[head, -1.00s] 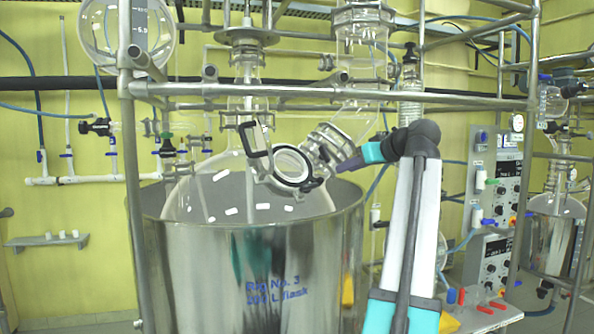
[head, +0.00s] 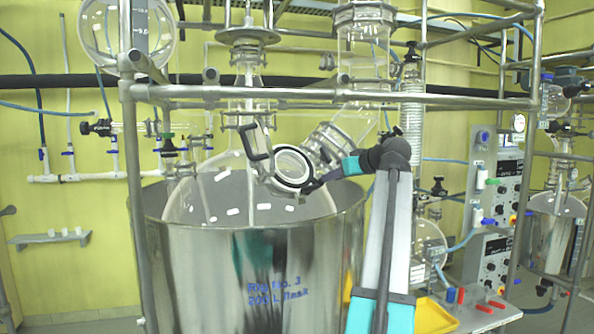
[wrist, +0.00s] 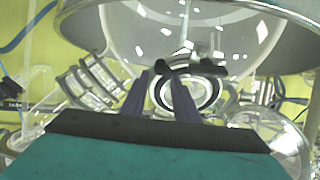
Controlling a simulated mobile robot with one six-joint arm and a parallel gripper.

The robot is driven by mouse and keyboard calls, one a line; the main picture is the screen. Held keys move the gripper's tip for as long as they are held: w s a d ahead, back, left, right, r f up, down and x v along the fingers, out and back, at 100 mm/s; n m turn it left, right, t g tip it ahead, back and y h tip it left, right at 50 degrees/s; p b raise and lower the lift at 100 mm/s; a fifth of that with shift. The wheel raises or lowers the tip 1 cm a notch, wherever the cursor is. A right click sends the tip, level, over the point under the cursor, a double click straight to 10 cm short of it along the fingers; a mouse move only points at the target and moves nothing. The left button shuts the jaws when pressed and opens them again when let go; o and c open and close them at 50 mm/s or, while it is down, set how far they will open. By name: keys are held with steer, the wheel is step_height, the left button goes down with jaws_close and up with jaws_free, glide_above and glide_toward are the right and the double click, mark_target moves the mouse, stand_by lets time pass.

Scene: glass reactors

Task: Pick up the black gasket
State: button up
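The black gasket (head: 284,185) is a dark ring around the pale rim of the glass side port on the big flask, in the middle of the head view. In the wrist view the gasket (wrist: 214,101) shows as a dark circle, partly covered by a finger. My gripper (head: 316,184) is at the lower right of the ring in the head view. In the wrist view my gripper (wrist: 164,88) has its two dark fingers apart with nothing held between them. One finger overlaps the ring; I cannot tell whether it touches.
A black clamp handle (head: 254,141) sits just left above the ring. The glass flask (head: 205,195) stands in a steel vessel (head: 210,270). A metal bar (head: 300,91) crosses above, and a clamped glass neck (head: 333,140) is close on the right.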

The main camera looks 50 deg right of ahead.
steer(key=shift+w, duration=0.1)
steer(key=p+x, duration=0.2)
steer(key=x, duration=0.3)
steer(key=shift+f+p, duration=0.15)
steer(key=shift+p, duration=0.2)
stand_by(0.5)
jaws_close()
